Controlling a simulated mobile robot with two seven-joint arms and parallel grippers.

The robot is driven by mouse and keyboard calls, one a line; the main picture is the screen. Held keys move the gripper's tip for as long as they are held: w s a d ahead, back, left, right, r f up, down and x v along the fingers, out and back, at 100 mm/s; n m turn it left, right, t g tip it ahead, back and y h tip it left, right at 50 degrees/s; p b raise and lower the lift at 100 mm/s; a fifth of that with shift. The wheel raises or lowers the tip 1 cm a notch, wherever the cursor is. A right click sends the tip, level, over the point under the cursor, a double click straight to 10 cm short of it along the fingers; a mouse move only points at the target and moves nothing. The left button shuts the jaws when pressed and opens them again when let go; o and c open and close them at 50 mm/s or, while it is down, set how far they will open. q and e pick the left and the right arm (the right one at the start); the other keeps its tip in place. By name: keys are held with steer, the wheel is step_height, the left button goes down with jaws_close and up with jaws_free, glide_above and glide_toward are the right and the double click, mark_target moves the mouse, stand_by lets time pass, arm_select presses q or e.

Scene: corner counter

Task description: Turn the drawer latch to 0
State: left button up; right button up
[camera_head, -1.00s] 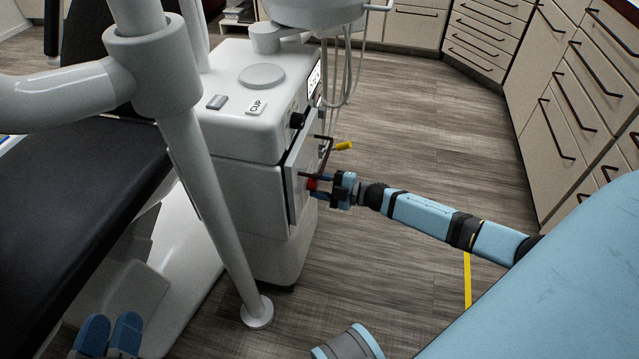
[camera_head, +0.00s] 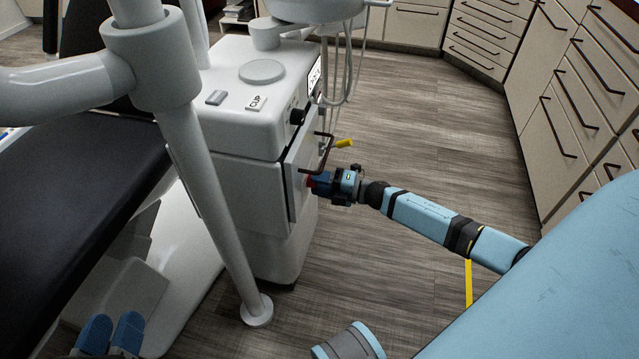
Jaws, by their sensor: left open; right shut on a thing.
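The drawer front (camera_head: 298,190) is on the right side of the white dental cabinet and carries a dark bent handle (camera_head: 329,151). The small red drawer latch (camera_head: 309,181) sits low on this front, below the handle, mostly hidden by my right gripper (camera_head: 318,183). My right gripper reaches in from the right and is shut on the latch. The latch's angle and any marking for 0 are too small or covered to read. My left gripper (camera_head: 109,334) is open and empty at the bottom left, far from the drawer.
A black knob (camera_head: 297,117) and a CUP button (camera_head: 256,103) are on the cabinet. A white pole (camera_head: 218,208) stands left of it.

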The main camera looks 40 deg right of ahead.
stand_by(0.4)
steer(key=o, duration=0.9)
arm_select(q)
steer(key=shift+s, duration=0.1)
steer(key=r+t+p, duration=0.1)
steer(key=r, duration=0.1)
steer(key=r+t+p, duration=0.1)
steer(key=r+p, duration=0.1)
steer(key=r, duration=0.1)
steer(key=shift+a, duration=0.2)
arm_select(e)
steer(key=v, duration=1.3)
steer(key=shift+s+d, duration=0.25)
steer(key=shift+s, duration=0.1)
